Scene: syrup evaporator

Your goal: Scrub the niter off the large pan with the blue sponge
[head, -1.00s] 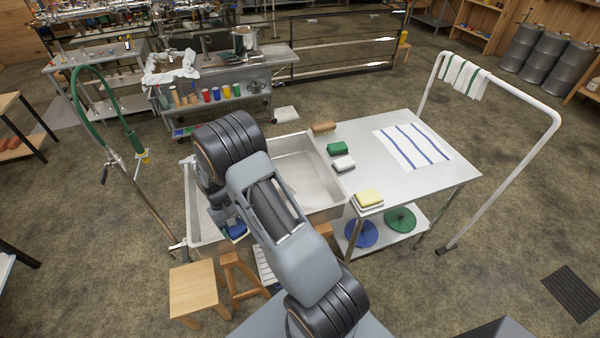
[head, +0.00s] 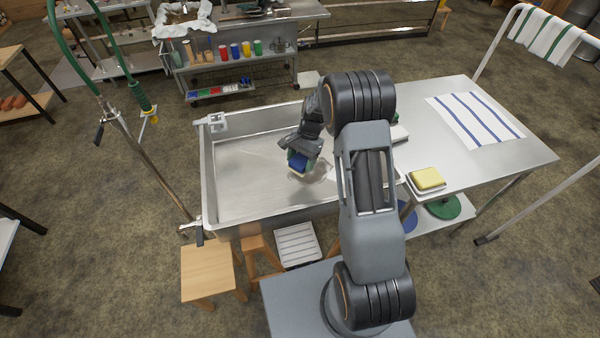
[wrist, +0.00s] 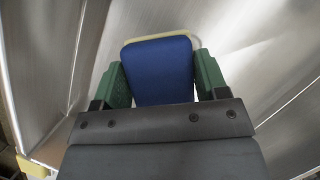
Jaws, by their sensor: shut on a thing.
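My gripper (head: 298,160) is shut on the blue sponge (head: 298,161). In the wrist view the sponge (wrist: 158,70) sits between the two green fingers of my gripper (wrist: 160,80), with a pale edge showing at its far end. The large pan (head: 235,170) is a wide, shallow metal basin. The gripper and sponge are inside its outline, right of its middle. I cannot tell whether the sponge touches the pan floor. A faint tan patch, perhaps niter (head: 265,158), shows on the floor left of the sponge. My arm hides the pan's right end.
A steel table (head: 470,165) stands to the right with a yellow sponge (head: 427,178) and a striped towel (head: 475,118). A hose stand (head: 150,160) rises by the pan's left side. A wooden stool (head: 208,270) and a white slatted rack (head: 297,244) are in front.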

